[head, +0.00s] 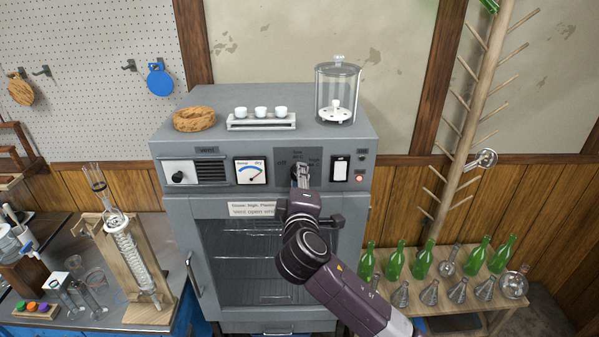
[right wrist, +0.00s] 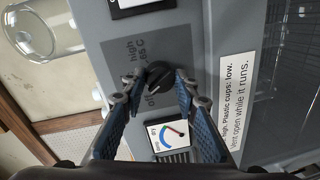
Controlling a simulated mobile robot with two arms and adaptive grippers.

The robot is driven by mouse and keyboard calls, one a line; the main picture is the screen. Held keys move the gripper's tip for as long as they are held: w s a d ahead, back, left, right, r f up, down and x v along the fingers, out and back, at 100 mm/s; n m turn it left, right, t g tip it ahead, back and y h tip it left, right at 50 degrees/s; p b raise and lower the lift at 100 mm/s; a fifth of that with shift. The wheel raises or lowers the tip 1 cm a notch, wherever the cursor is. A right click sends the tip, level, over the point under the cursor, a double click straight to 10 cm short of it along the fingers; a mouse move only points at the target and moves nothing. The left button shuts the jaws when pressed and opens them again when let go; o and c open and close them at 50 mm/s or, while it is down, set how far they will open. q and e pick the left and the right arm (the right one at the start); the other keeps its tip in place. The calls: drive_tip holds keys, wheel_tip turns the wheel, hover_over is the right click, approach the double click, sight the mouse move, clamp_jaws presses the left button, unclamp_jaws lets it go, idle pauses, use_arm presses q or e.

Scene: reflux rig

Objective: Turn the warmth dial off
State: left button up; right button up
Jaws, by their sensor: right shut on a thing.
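The warmth dial (right wrist: 160,75) is a black knob on a dark grey plate on the oven's front panel. Marks reading off and high show around it. My right gripper (right wrist: 160,84) is shut on the dial, with one blue-padded finger on each side. In the head view my right gripper (head: 299,180) reaches up from below and covers most of the dial. I cannot tell exactly which mark the dial points to. My left gripper is not in view.
The grey oven (head: 188,220) carries a cork ring (head: 194,119), a rack of white cups (head: 261,121) and a glass jar (head: 337,95) on top. A gauge (head: 251,171) and a white switch (head: 340,169) flank the dial. A red lamp (head: 358,179) is lit. Green bottles (head: 421,263) stand right.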

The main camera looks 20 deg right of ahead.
drive_tip(key=n+h, duration=0.1)
drive_tip(key=n, duration=0.4)
drive_tip(key=shift+a, duration=0.1)
idle(0.5)
drive_tip(key=o, duration=1.1)
drive_tip(key=shift+o, duration=0.2)
drive_tip(key=v, duration=1.2)
